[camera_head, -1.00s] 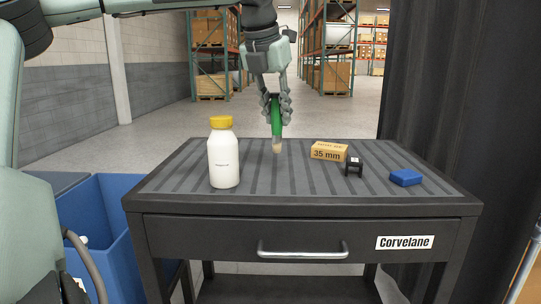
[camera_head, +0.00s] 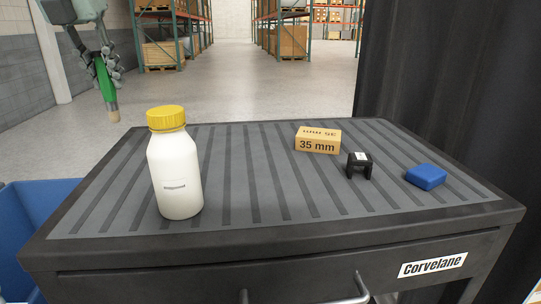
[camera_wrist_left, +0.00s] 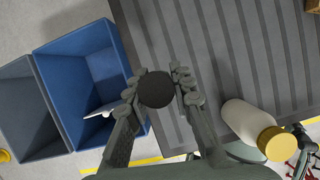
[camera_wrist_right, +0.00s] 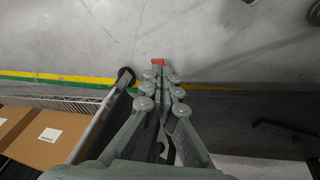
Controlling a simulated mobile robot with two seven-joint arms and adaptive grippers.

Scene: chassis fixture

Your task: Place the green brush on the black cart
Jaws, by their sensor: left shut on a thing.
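The green brush (camera_head: 106,88) is held upright in my left gripper (camera_head: 105,68), with its pale tip pointing down. It hangs in the air beyond the far left corner of the black cart (camera_head: 122,250) in the head view. In the left wrist view the brush's dark round end (camera_wrist_left: 157,89) shows between the two fingers, close to the cart's edge. My right gripper (camera_wrist_right: 161,76) shows only in its own wrist view, over the floor. Its fingertips are close together, and I cannot tell whether they touch.
On the cart's ribbed top stand a white bottle with a yellow cap (camera_head: 175,170), a 35 mm box (camera_head: 318,140), a small black bracket (camera_head: 359,165) and a blue block (camera_head: 426,176). The middle top is free. A blue bin (camera_wrist_left: 83,62) stands beside the cart.

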